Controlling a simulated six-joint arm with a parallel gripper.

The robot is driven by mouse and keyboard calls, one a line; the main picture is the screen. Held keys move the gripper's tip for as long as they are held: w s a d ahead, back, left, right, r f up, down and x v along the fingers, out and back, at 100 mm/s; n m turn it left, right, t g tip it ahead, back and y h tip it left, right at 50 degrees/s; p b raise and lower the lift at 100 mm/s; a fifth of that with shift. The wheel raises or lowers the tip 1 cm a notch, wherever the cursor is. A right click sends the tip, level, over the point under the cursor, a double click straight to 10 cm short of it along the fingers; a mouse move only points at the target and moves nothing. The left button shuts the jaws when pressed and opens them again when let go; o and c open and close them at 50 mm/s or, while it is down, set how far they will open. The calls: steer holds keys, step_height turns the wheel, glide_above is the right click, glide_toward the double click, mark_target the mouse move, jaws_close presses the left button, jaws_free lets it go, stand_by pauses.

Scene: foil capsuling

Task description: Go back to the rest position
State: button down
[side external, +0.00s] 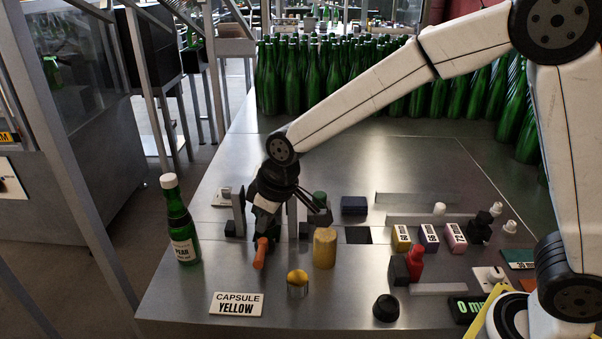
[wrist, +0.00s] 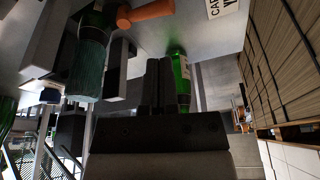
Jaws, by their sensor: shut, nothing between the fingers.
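My gripper (side external: 262,232) is low over the front left of the steel bench, pointing down among the fixture posts, just behind an orange handle (side external: 259,254). In the wrist view its dark fingers (wrist: 159,66) are together with nothing between them. The orange handle also shows at the top of the wrist view (wrist: 146,13), apart from the fingertips. A green bottle with a white cap and a "PEAR" label (side external: 181,222) stands upright to the left of my gripper. Its green glass shows beyond the fingers in the wrist view (wrist: 180,70).
A yellow cylinder (side external: 325,248), a small holder with a yellow top (side external: 297,285) and the "CAPSULE YELLOW" sign (side external: 237,304) stand close by. Labelled boxes (side external: 428,237) and a red bottle-shaped item (side external: 415,264) are to the right. Many green bottles (side external: 335,75) crowd the back.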

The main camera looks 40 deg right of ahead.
steer(key=s+d+m, duration=0.1)
steer(key=s+d, duration=0.1)
steer(key=d, duration=0.1)
steer(key=s+d+f+m, duration=0.1)
steer(key=s+d, duration=0.1)
steer(key=d, duration=0.1)
steer(key=s+d+f+m+h, duration=0.1)
steer(key=s+d, duration=0.2)
steer(key=d, duration=0.1)
steer(key=shift+s+d+f, duration=0.1)
steer(key=shift+f, duration=0.05)
steer(key=s+d+f+m, duration=0.2)
steer(key=s+d, duration=0.4)
steer(key=s, duration=0.2)
steer(key=shift+s+f+g+h, duration=0.2)
steer(key=shift+s+g+h, duration=0.05)
steer(key=shift+g+h, duration=0.05)
